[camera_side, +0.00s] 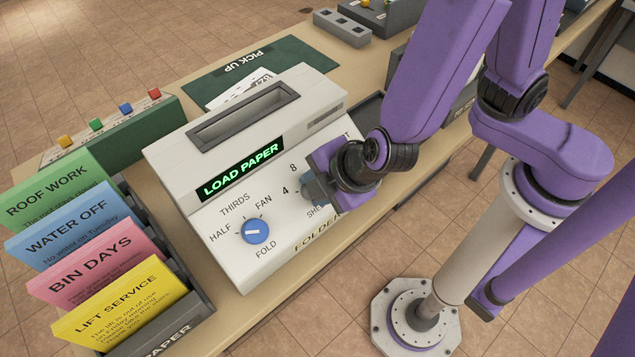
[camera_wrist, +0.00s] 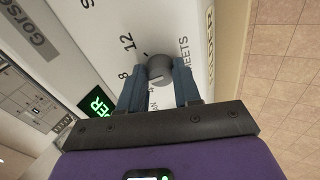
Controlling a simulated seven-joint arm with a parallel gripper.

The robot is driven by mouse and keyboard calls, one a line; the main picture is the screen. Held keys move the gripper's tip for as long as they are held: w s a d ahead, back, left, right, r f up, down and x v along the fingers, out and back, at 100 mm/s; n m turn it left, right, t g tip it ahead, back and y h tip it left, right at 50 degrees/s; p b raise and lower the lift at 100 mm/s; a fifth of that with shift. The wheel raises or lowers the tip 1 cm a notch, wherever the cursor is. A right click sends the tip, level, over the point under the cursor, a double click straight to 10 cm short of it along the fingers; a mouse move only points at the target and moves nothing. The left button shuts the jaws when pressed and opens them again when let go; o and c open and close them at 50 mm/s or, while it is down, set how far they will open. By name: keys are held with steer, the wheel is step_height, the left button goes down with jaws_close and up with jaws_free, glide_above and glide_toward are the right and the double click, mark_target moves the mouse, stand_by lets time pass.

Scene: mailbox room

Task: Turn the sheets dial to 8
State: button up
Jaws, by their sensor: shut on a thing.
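The sheets dial (camera_wrist: 159,67) is a round grey knob on the white front panel of the folder machine (camera_side: 190,178). In the wrist view, numbers 8 and 12 show left of it and the word SHEETS on its right. My gripper (camera_wrist: 158,84) is shut on the knob, one dark finger on each side. A short pale mark shows on the knob, but I cannot tell for sure which number it points to. In the side view my gripper (camera_side: 314,188) hides most of the dial; 4 and 8 show beside it. The display (camera_side: 240,168) reads LOAD PAPER.
A blue fold dial (camera_side: 255,231) is left of my gripper on the same panel. A rack of coloured notices (camera_side: 180,322) stands at the left. A green box with coloured buttons (camera_side: 117,133) and a green pick-up mat (camera_side: 213,87) lie behind on the table.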

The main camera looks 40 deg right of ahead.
steer(key=shift+m, duration=0.6)
steer(key=o, duration=1.1)
steer(key=shift+c, duration=0.2)
steer(key=v, duration=1.7)
steer(key=shift+r, duration=0.15)
steer(key=shift+s+d, duration=0.15)
steer(key=d+f+m+g, duration=0.3)
steer(key=d+g, duration=0.3)
steer(key=d, duration=1.5)
steer(key=shift+s+d+f, duration=0.35)
steer(key=shift+s+f, duration=0.15)
steer(key=shift+f, duration=0.1)
